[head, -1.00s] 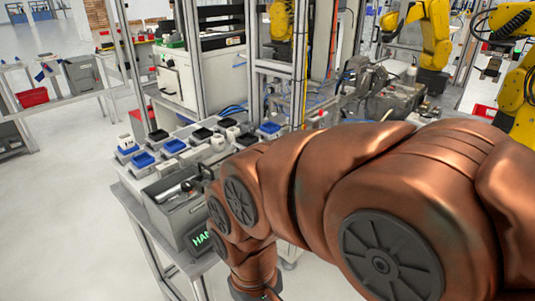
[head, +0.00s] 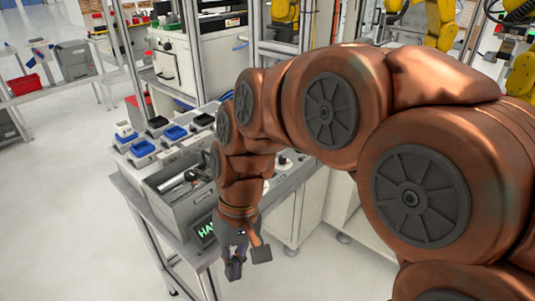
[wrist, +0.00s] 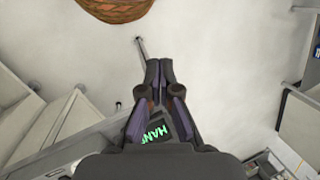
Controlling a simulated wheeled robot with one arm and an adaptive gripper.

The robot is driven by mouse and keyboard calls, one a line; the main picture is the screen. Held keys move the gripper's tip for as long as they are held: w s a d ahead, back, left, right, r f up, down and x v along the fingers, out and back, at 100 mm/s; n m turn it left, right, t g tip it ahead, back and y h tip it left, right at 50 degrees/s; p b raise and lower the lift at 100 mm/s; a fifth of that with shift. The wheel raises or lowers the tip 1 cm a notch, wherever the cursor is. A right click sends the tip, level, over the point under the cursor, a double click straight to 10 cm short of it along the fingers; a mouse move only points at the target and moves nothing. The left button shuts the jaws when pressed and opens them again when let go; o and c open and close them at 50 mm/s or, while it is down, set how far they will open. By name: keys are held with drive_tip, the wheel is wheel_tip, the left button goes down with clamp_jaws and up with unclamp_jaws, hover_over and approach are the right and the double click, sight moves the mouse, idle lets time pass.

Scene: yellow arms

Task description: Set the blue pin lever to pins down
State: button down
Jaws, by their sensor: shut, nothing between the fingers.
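I cannot make out a blue pin lever for certain in either view; my arm hides part of the bench. My gripper (head: 233,272) points down in front of the workbench, beside the dark display with green letters (head: 206,232). In the wrist view my gripper (wrist: 159,66) has its fingers together with nothing between them, above pale floor. The display (wrist: 156,132) shows partly behind the fingers there.
A grey bin (head: 185,195) with metal parts stands on the bench. Blue trays (head: 143,148) and black trays lie behind it. Floor at left is clear.

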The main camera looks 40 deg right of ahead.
drive_tip(key=w+d+r+m+t+y+b, duration=0.1)
drive_tip(key=w+d+m+y, duration=0.15)
drive_tip(key=w, duration=0.45)
drive_tip(key=w+d+r+m+t+y, duration=0.1)
drive_tip(key=w+d+t+y, duration=0.1)
drive_tip(key=w+d, duration=0.35)
drive_tip(key=w+d+r+m+t+y+b, duration=0.1)
drive_tip(key=w+d+m+y, duration=0.1)
drive_tip(key=w, duration=0.6)
drive_tip(key=w+d+f+m+t, duration=0.1)
drive_tip(key=d+t, duration=0.1)
drive_tip(key=d, duration=0.7)
drive_tip(key=w+d+f+m+t+b, duration=0.1)
drive_tip(key=w+d+m+t, duration=0.1)
drive_tip(key=d, duration=0.7)
drive_tip(key=w+d+f+m+t+b, duration=0.1)
drive_tip(key=w+d+m+t, duration=0.1)
drive_tip(key=d, duration=0.8)
drive_tip(key=shift+f+t+h, duration=0.25)
drive_tip(key=shift+t+h, duration=0.1)
drive_tip(key=shift+t, duration=0.25)
